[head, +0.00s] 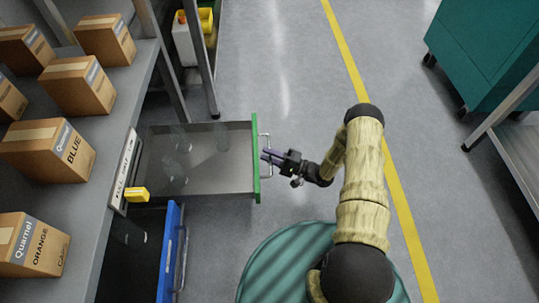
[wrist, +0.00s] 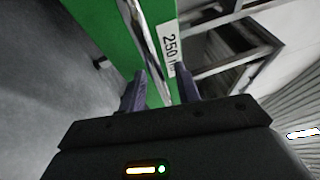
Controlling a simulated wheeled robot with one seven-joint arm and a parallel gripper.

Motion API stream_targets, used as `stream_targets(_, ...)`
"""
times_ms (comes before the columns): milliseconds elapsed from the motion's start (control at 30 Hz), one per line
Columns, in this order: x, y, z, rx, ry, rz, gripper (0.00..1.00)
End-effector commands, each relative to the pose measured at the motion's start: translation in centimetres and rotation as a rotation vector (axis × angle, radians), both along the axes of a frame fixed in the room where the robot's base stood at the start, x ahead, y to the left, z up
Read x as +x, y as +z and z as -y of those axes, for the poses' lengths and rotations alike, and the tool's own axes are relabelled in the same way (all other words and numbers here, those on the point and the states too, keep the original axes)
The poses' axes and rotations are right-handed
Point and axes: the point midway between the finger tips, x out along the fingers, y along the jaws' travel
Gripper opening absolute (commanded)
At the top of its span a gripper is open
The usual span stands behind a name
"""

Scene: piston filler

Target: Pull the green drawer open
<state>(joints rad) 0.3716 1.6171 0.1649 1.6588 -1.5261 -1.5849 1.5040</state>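The green drawer (head: 257,185) stands pulled well out from the shelf unit, its grey inside showing with several clear glass-like vessels (head: 182,143) in it. Its green front also fills the upper part of the wrist view (wrist: 105,25), with a "250 ml" label. A metal bar handle (head: 268,139) is on the front. My gripper (head: 265,156) is at this handle. In the wrist view the handle bar (wrist: 158,40) runs between my two fingers (wrist: 160,85), which stand apart with gaps showing on both sides of the bar.
A blue-fronted drawer (head: 168,255) below is partly out, nearer the camera. Cardboard boxes (head: 78,85) and a yellow piece (head: 137,195) are on the shelf unit. A teal cabinet (head: 490,50) stands at the far right.

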Motion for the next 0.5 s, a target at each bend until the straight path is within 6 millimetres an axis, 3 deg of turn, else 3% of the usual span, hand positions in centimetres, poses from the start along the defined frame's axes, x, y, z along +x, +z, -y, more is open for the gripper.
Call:
stream_targets(267,-0.2,0.0,0.6,0.001,-0.002,0.001,0.32)
stream_targets(500,-1.7,-0.4,3.9,0.0,-0.005,-0.001,0.32)
